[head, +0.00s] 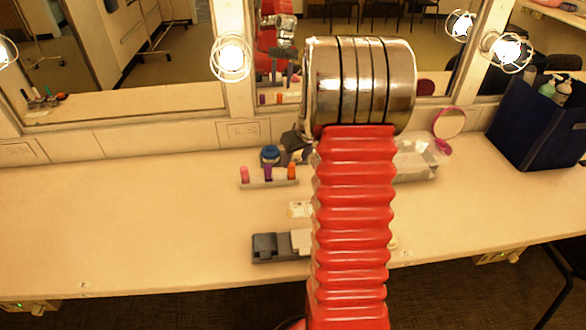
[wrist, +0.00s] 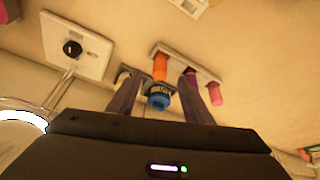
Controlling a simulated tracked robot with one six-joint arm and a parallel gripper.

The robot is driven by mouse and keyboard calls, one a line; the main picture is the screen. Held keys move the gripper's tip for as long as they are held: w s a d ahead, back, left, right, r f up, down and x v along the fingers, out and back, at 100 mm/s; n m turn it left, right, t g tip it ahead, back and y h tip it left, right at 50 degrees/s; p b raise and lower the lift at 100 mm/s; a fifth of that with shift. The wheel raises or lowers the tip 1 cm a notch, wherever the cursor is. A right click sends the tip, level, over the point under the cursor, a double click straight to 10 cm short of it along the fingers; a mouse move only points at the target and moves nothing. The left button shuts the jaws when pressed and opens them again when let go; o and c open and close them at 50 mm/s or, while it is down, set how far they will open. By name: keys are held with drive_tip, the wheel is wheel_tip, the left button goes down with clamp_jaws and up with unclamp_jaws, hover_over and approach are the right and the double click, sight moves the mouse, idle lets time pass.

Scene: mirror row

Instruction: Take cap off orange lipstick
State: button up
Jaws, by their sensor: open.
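The orange lipstick (head: 291,171) stands at the right end of a small light rack (head: 268,184) on the counter, beside a purple lipstick (head: 267,172) and a pink one (head: 244,175). In the wrist view the orange lipstick (wrist: 160,67) appears beyond and between the finger tips, untouched as far as I see. My gripper (wrist: 161,82) is open and empty. A blue-lidded jar (wrist: 159,99) shows between its fingers. In the head view my gripper (head: 298,153) is a dark shape just behind the rack, partly hidden by my arm.
A clear-sided box (head: 418,160) and a pink hand mirror (head: 449,124) stand right of my arm. A grey block (head: 277,246) lies near the front edge. A dark blue bin (head: 540,125) stands at far right. The counter's left side is clear. A wall mirror runs behind.

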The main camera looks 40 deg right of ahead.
sight(292, 164)
drive_tip(key=shift+w+f, duration=0.2)
drive_tip(key=shift+f, duration=0.3)
drive_tip(key=shift+w+x, duration=0.25)
drive_tip(key=shift+x, duration=2.35)
drive_tip(key=shift+d+r, duration=0.1)
drive_tip(key=shift+d, duration=0.05)
drive_tip(key=shift+c, duration=0.4)
drive_tip(key=c, duration=1)
drive_tip(key=shift+c, duration=0.2)
drive_tip(key=shift+r, duration=0.1)
wheel_tip(292, 164, up, 10)
drive_tip(key=shift+f, duration=0.1)
